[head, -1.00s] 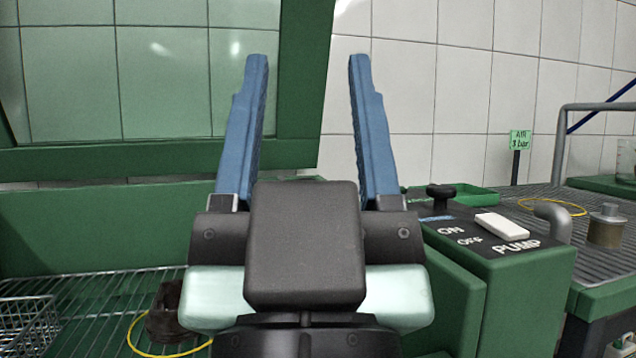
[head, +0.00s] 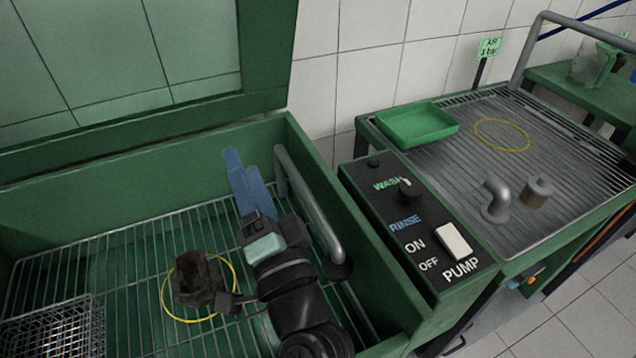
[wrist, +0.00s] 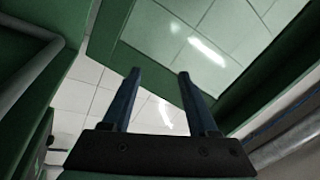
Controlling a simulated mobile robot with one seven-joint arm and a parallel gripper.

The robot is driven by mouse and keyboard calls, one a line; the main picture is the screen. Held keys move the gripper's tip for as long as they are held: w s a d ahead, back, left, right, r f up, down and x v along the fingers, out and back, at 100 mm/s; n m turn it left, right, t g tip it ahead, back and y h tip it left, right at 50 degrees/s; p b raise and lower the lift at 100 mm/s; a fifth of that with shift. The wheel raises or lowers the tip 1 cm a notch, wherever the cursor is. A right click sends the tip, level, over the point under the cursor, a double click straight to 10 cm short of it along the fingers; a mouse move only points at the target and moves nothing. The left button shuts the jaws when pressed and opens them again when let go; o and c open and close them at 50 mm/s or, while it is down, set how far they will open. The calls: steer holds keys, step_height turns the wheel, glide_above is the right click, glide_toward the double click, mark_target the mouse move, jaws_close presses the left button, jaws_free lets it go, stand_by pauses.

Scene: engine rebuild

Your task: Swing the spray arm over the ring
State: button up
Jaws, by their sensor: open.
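The spray arm (head: 312,205) is a grey bent pipe inside the green wash tub, along its right wall. Its lower end meets a dark round base. A yellow ring (head: 236,283) lies on the tub's wire rack, with a dark brown part (head: 197,281) standing inside it. My gripper (head: 243,160) is open and empty, its blue fingers just left of the spray arm's upper bend and apart from it as far as I can tell. In the wrist view my gripper (wrist: 158,72) points at the raised lid and wall, with a grey pipe (wrist: 32,78) at the left.
The tub's raised lid (head: 265,50) stands behind. A wire basket (head: 55,335) sits at the rack's left. Right of the tub are a control box (head: 420,220) with a knob and white pump switch, and a grated table with a green tray (head: 418,124) and another yellow ring (head: 503,134).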

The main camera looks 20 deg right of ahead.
steer(key=s+d+f+m+g+h+p, duration=0.3)
steer(key=s+d+f+m+p, duration=0.15)
steer(key=m+p, duration=0.35)
steer(key=m+g+h+p, duration=0.3)
steer(key=m+p, duration=0.3)
steer(key=m, duration=0.1)
glide_toward(326, 239)
steer(key=x, duration=1.2)
steer(key=shift+w+d+f, duration=0.1)
steer(key=shift+w, duration=0.25)
jaws_close()
